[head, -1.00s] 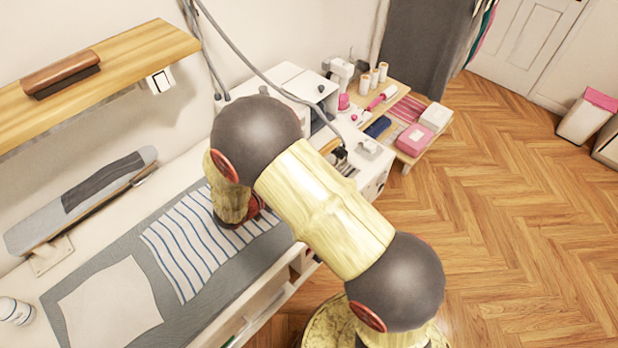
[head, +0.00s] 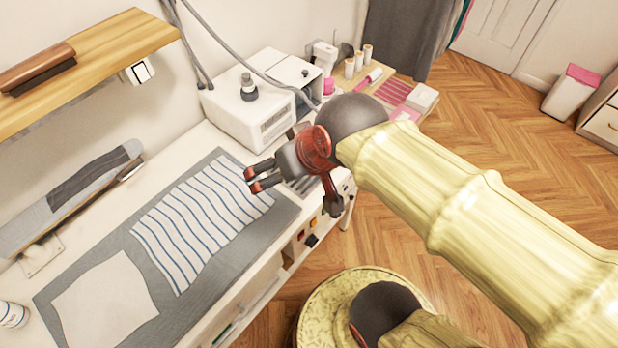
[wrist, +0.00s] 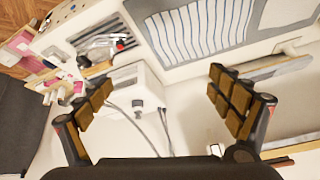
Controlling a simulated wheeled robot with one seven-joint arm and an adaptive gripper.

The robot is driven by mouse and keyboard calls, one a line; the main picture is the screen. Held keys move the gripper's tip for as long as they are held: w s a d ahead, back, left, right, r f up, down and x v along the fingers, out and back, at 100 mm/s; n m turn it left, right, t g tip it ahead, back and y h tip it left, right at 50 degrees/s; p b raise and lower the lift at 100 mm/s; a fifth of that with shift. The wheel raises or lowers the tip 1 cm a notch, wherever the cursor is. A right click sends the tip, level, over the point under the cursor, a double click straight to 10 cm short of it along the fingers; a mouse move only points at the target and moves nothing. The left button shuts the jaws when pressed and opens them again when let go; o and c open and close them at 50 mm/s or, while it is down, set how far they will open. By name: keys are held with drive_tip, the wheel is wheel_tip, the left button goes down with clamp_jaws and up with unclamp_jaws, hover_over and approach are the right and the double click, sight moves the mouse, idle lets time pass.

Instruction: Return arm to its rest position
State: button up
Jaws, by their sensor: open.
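My gripper (head: 262,179) is open and empty, held in the air above the right end of the worktable (head: 215,140) in the head view. In the wrist view its two fingers (wrist: 168,105) stand wide apart, with nothing between them but the table and a white machine further off. My arm stretches from the gripper to the lower right of the head view. The striped cloth (head: 195,225) lies flat on the grey mat (head: 265,225), left of and below my gripper. A plain white cloth (head: 105,300) lies on the same mat.
A wooden shelf (head: 110,45) and a sleeve board (head: 60,205) are at left. A side table with pink items (head: 405,113) stands at the back.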

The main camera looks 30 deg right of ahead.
drive_tip(key=shift+g+h, duration=0.5)
drive_tip(key=s+d, duration=0.2)
drive_tip(key=s, duration=0.1)
drive_tip(key=s+d, duration=0.1)
drive_tip(key=shift+s+f, duration=0.2)
drive_tip(key=shift+f, duration=0.1)
drive_tip(key=shift+f, duration=0.1)
drive_tip(key=shift+a+f+b, duration=0.1)
drive_tip(key=shift+f+b, duration=1.15)
drive_tip(key=shift+b, duration=0.05)
